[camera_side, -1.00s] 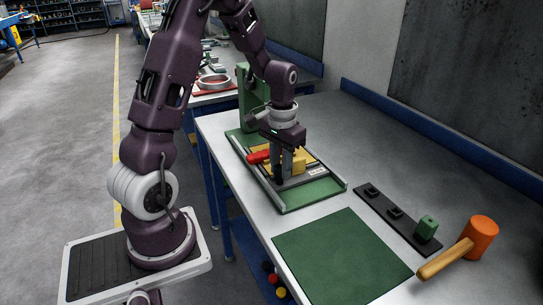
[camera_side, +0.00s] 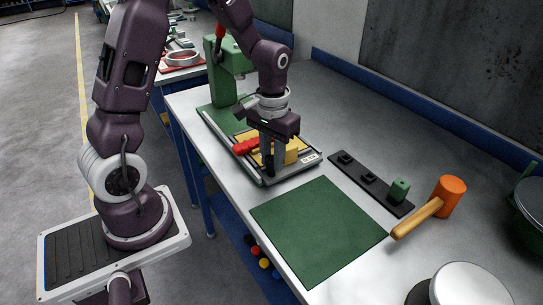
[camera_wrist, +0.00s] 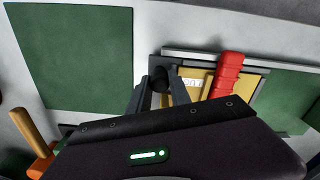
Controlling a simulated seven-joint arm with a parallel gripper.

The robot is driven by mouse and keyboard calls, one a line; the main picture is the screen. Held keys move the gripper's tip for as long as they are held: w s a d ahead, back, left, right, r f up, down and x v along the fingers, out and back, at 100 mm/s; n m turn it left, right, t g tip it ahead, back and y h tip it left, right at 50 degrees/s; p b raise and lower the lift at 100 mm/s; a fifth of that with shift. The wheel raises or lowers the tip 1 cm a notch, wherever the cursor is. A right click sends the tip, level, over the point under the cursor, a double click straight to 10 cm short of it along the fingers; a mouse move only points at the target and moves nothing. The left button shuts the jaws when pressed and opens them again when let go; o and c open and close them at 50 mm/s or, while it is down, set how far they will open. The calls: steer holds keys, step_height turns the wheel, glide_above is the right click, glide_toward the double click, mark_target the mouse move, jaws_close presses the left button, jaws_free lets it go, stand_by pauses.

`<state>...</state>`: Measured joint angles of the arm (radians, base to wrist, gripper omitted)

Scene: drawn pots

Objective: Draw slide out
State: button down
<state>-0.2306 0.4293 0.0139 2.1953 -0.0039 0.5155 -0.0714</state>
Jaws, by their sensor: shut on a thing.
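The slide (camera_side: 311,158) is a grey plate with a small white label at its front edge, sitting at the near end of a green base (camera_side: 207,112) with rails. It carries a yellow block (camera_side: 293,150) and a red-handled clamp (camera_side: 245,147), whose red handle also shows in the wrist view (camera_wrist: 228,75). My gripper (camera_side: 271,165) is above the front edge of the slide. In the wrist view, my gripper (camera_wrist: 164,82) is shut on a dark round knob (camera_wrist: 158,75) at the slide's front. The fingers partly hide the knob and the label.
A green press (camera_side: 224,70) stands at the back of the base. A green mat (camera_side: 318,228) lies clear in front of the slide. A black strip (camera_side: 362,180) with a green block, and an orange mallet (camera_side: 449,195), lie to the right.

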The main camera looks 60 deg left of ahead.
steer(key=c, duration=1.4)
jaws_free()
steer(key=shift+d, duration=0.4)
steer(key=shift+o, duration=1.1)
steer(key=shift+a, duration=0.1)
step_height(320, 180, up, 7)
steer(key=shift+r, duration=0.1)
steer(key=s+d+r+m+t, duration=0.1)
steer(key=s+d+r+t, duration=0.1)
steer(key=s+r, duration=0.3)
steer(key=s+d+r+m+t, duration=0.2)
steer(key=s+d+r, duration=0.3)
steer(key=s, duration=0.6)
steer(key=shift+s+r+m+t, duration=0.25)
steer(key=shift+r+m+t, duration=0.1)
steer(key=shift+t, duration=0.45)
